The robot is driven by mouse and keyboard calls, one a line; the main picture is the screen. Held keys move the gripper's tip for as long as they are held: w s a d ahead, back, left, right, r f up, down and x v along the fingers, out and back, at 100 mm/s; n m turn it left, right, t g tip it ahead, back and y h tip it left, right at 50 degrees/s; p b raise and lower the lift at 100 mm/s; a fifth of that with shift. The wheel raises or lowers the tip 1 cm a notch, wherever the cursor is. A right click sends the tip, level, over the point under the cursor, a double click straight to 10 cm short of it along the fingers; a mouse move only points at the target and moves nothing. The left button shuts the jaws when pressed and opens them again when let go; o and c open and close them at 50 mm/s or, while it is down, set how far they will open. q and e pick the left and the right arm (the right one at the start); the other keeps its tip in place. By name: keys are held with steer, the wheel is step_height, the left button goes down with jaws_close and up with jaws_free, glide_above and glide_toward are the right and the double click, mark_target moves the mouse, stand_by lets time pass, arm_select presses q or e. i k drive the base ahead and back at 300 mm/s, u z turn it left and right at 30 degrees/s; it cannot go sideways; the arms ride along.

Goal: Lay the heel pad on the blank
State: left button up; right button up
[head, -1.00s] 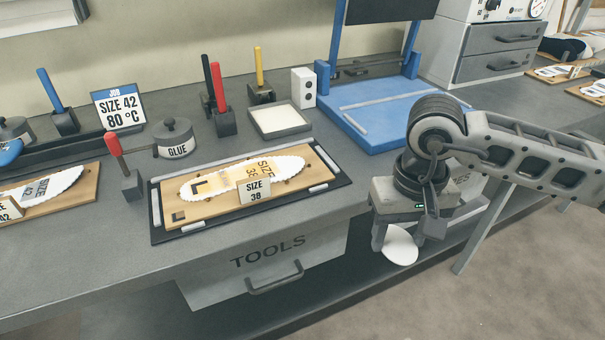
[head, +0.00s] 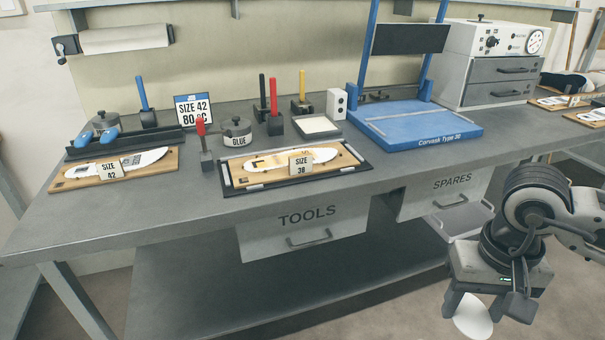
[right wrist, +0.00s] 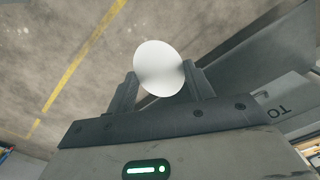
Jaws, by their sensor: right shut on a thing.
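My right gripper (head: 478,306) is shut on the heel pad (head: 473,318), a white oval disc that hangs below the fingers in the head view. The right wrist view also shows the white pad (right wrist: 160,68) between the fingers. The gripper is in front of the bench, to the right and apart from both blanks. One white blank (head: 325,155) lies on a wooden board marked SIZE 38. Another blank (head: 145,160) lies on a board marked SIZE 42 at the left. My left gripper is not in view.
A sign (head: 193,109) reads SIZE 42, 80 °C. A glue pot (head: 236,131), upright tool handles and a white pad tray (head: 315,127) stand behind the boards. A blue press (head: 420,127) is at the right. The bench front (head: 150,215) is clear.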

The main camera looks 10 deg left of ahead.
mark_target(263, 164)
steer(key=u, duration=0.85)
steer(key=i, duration=0.35)
steer(key=u, duration=0.05)
